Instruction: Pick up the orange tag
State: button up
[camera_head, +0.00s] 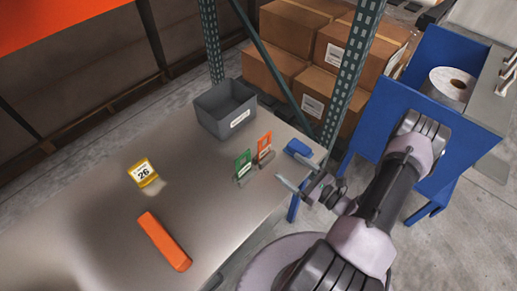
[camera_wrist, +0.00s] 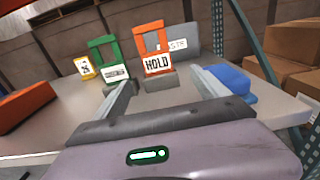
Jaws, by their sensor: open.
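The orange tag (camera_head: 264,146) stands upright in a small grey base on the table, near its right edge. In the wrist view the orange tag (camera_wrist: 153,52) shows a square opening above a white label reading HOLD. A green tag (camera_head: 243,163) stands close beside it, to the left; it also shows in the wrist view (camera_wrist: 106,60). My gripper (camera_head: 293,174) is open and empty at the table's right edge, short of the tags. In the wrist view my gripper (camera_wrist: 163,86) has its fingers spread wide, with the orange tag beyond and between them.
A blue object (camera_head: 299,148) lies right of the orange tag, close to my right finger. A grey bin (camera_head: 226,110) stands behind. A yellow tag marked 26 (camera_head: 143,173) and an orange bar (camera_head: 164,241) are farther left. A green rack post (camera_head: 350,73) rises behind the table.

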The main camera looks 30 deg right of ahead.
aim_at(265, 151)
jog(key=x, duration=0.2)
jog(key=b+x, duration=0.1)
jog(key=x, duration=0.2)
jog(key=shift+w+a+f, duration=0.1)
jog(key=shift+w+a, duration=0.1)
jog(key=shift+a, duration=0.15)
jog(key=b+x, duration=0.1)
jog(key=x, duration=0.5)
jog(key=shift+b, duration=0.4)
jog(key=shift+s, duration=0.1)
jog(key=c, duration=1.4)
